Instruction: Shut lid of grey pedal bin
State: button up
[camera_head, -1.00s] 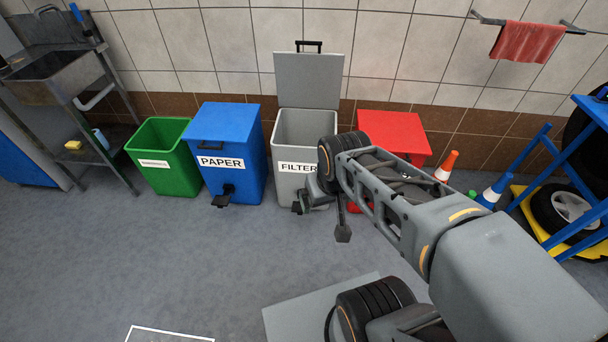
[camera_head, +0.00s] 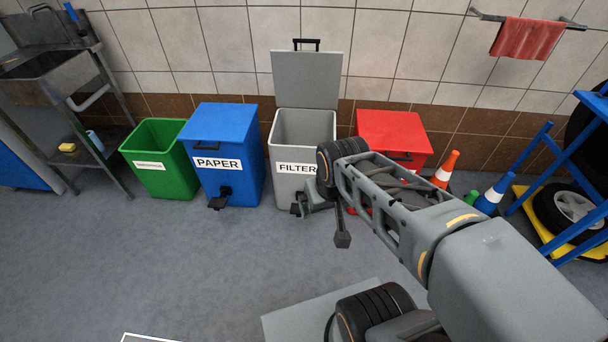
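The grey pedal bin (camera_head: 291,183) labelled FILTER stands against the wall, between the blue bin and the red bin. Its grey lid (camera_head: 306,80) is open and stands upright at the back, with a black handle on its top edge. The inside of the bin shows. My gripper (camera_head: 301,207) is low at the front right of the grey bin, near its foot. It is small and dark here, partly hidden by my arm, and I cannot tell whether its fingers are open or whether it touches the bin or its pedal.
The blue PAPER bin (camera_head: 226,160) is closed, left of the grey bin. An open green bin (camera_head: 163,180) is farther left. A closed red bin (camera_head: 392,130) stands to the right, partly behind my arm. Cones (camera_head: 445,168) stand beyond it. The floor in front is clear.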

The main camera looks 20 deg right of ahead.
aim_at(302, 79)
jog(key=u, duration=0.35)
jog(key=i, duration=1.35)
jog(key=z, duration=0.25)
